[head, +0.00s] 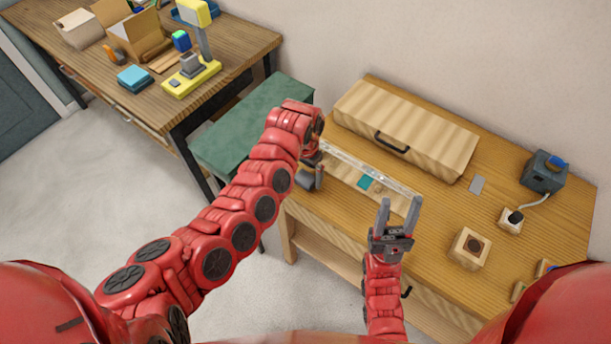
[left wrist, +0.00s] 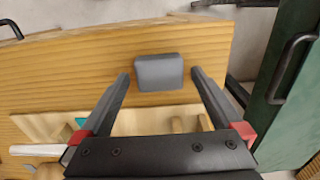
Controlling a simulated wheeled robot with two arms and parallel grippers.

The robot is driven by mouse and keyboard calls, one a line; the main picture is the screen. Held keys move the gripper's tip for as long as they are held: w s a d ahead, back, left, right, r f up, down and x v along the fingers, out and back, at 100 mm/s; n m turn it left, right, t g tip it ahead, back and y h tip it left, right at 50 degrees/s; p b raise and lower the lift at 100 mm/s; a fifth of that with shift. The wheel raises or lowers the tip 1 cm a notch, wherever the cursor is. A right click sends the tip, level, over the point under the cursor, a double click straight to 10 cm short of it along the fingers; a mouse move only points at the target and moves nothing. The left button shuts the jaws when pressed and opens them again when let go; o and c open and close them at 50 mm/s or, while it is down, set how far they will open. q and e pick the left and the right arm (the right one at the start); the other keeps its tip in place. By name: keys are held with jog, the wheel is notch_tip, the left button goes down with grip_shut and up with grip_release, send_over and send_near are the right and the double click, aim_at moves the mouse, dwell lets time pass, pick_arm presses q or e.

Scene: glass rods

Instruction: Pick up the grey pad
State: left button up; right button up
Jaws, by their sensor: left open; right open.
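The grey pad (left wrist: 158,72) is a small rounded block on the wooden table near its edge in the left wrist view. My left gripper (left wrist: 160,78) is open, with one finger on either side of the pad; I cannot tell whether the tips are level with it or above it. In the head view my left gripper (head: 312,181) is at the table's left end, and I cannot make out the pad there. My right gripper (head: 399,205) is open at the near end of the clear glass rod (head: 372,168), with no object visibly held.
A wooden case (head: 405,125) with a black handle stands behind. A teal pad (head: 365,183) lies by the rod. A flat grey piece (head: 477,185), a wooden block (head: 469,248) and a dark box (head: 543,172) are to the right. A green cabinet (head: 250,125) adjoins the table's left end.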

aim_at(305, 176)
pick_arm(q)
jog(key=shift+f, duration=0.2)
jog(key=c, duration=1.3)
jog(key=shift+o, duration=0.2)
jog(key=shift+r, duration=0.3)
notch_tip(305, 176, up, 6)
jog(key=b, duration=0.3)
jog(key=shift+r, duration=1.75)
